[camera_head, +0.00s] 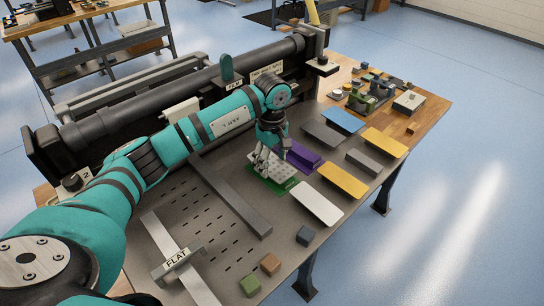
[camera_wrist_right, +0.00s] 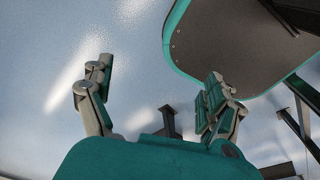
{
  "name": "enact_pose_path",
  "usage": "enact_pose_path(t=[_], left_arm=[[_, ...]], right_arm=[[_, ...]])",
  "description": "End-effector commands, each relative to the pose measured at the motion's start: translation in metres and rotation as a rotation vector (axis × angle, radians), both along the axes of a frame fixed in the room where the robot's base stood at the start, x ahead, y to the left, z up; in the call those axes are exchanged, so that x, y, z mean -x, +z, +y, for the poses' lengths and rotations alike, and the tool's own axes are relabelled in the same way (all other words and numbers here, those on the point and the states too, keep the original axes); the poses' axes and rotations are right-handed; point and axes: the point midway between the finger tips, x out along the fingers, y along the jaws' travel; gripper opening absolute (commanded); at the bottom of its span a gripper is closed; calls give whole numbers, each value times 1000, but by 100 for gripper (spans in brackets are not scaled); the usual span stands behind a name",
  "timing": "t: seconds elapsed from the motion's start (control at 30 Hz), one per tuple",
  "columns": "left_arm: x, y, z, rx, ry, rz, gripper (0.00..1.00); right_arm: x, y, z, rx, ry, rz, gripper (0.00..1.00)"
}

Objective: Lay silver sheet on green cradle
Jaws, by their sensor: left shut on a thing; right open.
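The green cradle (camera_head: 288,185) lies on the grey work plate in the middle of the head view, mostly covered from above.
A purple cradle (camera_head: 303,157) is close behind the green one. A white sheet (camera_head: 317,203), a yellow sheet (camera_head: 342,180) and a grey block (camera_head: 363,162) lie to the right. A long metal bar (camera_head: 232,195) is at left. A black roller press (camera_head: 150,92) stands behind.

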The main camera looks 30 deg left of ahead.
Motion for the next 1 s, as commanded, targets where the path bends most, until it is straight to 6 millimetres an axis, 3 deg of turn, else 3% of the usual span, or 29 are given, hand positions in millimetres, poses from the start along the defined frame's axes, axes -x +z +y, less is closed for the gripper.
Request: enact_pose_path(t=[0.13,0.4,0.57,0.6,0.73,1.0], left_arm=[[-1,1,0,1,0,-2,28],[-1,-8,0,0,0,-2,28],[-1,-12,0,0,0,-3,28],[-1,-10,0,0,0,-3,67],[-1,-10,0,0,0,-2,84],[0,-10,0,0,0,-1,85]], right_arm=[[4,-2,-1,2,2,9,89],[33,-12,-10,15,5,53,89],[32,-17,-13,18,6,53,89],[31,-15,-13,19,6,51,89],[24,-14,-13,18,7,40,89],[18,-13,-12,16,6,29,89]])
